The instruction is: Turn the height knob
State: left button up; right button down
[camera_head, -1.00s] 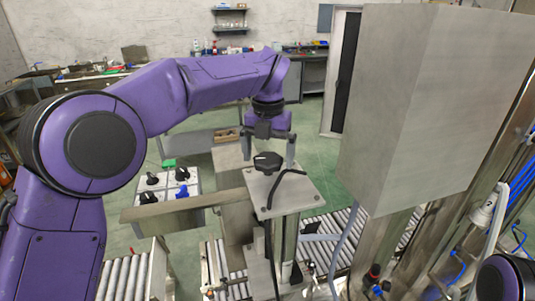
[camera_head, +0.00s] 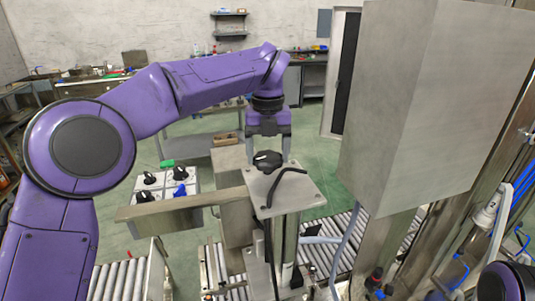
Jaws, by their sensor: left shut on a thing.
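The black height knob (camera_head: 267,160) sits on top of a metal plate (camera_head: 299,187) on an upright post, near the middle of the head view. My left gripper (camera_head: 268,152) reaches down from behind it, one finger on each side. It is shut on the knob. The far side of the knob and the finger contacts are partly hidden. My right gripper is out of view; only a purple part of that arm shows at the lower right corner.
A black cable (camera_head: 272,190) curves over the plate beside the knob. A large grey box (camera_head: 415,110) stands close on the right. A panel with several black knobs (camera_head: 178,183) and a blue one is at left. Roller conveyors (camera_head: 120,281) lie below.

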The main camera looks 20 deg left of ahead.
aim_at(268, 156)
pick_arm(q)
jog(key=o, duration=1.1)
jog(key=shift+c, duration=0.2)
jog(key=shift+r, duration=0.1)
notch_tip(268, 156, up, 10)
jog(key=p, duration=0.3)
jog(key=shift+r, duration=0.25)
